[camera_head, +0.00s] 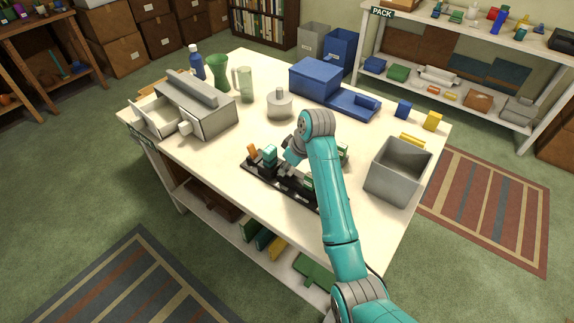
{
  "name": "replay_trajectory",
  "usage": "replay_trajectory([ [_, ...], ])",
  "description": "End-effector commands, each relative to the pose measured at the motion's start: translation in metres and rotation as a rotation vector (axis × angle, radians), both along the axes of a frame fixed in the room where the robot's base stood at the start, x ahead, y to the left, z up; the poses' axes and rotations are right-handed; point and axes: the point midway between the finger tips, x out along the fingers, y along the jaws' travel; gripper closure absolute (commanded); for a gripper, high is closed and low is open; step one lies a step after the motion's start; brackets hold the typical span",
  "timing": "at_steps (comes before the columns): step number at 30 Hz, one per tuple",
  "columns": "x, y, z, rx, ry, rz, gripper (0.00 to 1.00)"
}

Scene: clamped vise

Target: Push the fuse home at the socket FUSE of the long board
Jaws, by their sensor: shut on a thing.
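The long board (258,182) is a dark strip lying at a slant near the front edge of the white table. Small parts stand on it: an orange one (252,150) at its left end, a teal and black one (269,154) beside it, and green ones (308,181) further right. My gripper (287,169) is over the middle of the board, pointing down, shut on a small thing. That thing is too small and covered to make out. I cannot read the socket label FUSE or tell how deep any fuse sits. My arm hides the board's right end.
A grey open bin (397,172) stands right of my arm. A round grey lidded pot (279,104), a blue box (315,80) and a grey box with an open drawer (205,112) stand behind and left. Yellow (432,121) and blue (403,109) blocks lie at the right edge.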

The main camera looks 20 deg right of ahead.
Motion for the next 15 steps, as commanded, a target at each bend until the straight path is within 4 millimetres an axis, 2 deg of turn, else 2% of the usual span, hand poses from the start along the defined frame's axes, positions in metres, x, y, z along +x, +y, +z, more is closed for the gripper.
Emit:
replay_trajectory([
  [8,-0.0001,0.0001,-0.0064,0.0,0.0,0.0,1.0],
  [9,0.0,0.0,-0.0062,0.0,0.0,0.0,0.69],
  [12,-0.0002,0.0,-0.0064,0.0,0.0,0.0,0.47],
  [15,-0.0003,0.0001,-0.0064,0.0,0.0,0.0,0.47],
])
